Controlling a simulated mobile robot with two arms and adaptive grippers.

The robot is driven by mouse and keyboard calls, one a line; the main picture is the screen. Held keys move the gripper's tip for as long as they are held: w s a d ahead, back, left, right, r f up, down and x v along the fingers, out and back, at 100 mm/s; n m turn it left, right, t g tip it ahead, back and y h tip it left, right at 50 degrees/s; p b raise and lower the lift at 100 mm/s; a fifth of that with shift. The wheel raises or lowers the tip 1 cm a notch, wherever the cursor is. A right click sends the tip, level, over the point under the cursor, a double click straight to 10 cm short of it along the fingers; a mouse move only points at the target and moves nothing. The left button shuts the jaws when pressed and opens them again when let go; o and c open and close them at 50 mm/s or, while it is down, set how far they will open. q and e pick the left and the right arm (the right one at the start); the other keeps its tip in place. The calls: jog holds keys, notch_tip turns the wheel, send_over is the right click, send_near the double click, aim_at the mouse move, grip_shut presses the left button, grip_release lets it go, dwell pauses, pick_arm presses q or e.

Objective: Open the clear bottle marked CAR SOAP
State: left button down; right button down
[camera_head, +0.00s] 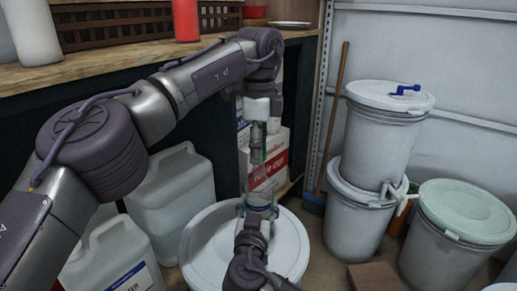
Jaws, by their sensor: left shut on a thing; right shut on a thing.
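The clear bottle (257,143) stands roughly upright in the middle of the head view, above a white round lid. Its marking is too small to read. My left gripper (257,98) comes down from above and is shut at the bottle's top, around a pale cap (256,109). My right gripper (259,204) comes up from below and is shut on the bottle's lower part. Whether the cap is still seated on the neck is too small to tell. The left fingertips are partly hidden by my own arm.
A drum with a white lid (205,246) is below the bottle. Big white jugs (178,195) stand at left, boxes (277,150) behind. Stacked white buckets (380,130) and a green-lidded bucket (465,212) are at right. A wooden shelf (120,57) runs along the top left.

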pick_arm(q)
jog(key=shift+r, duration=2)
pick_arm(e)
jog(key=shift+c, duration=0.6)
grip_release()
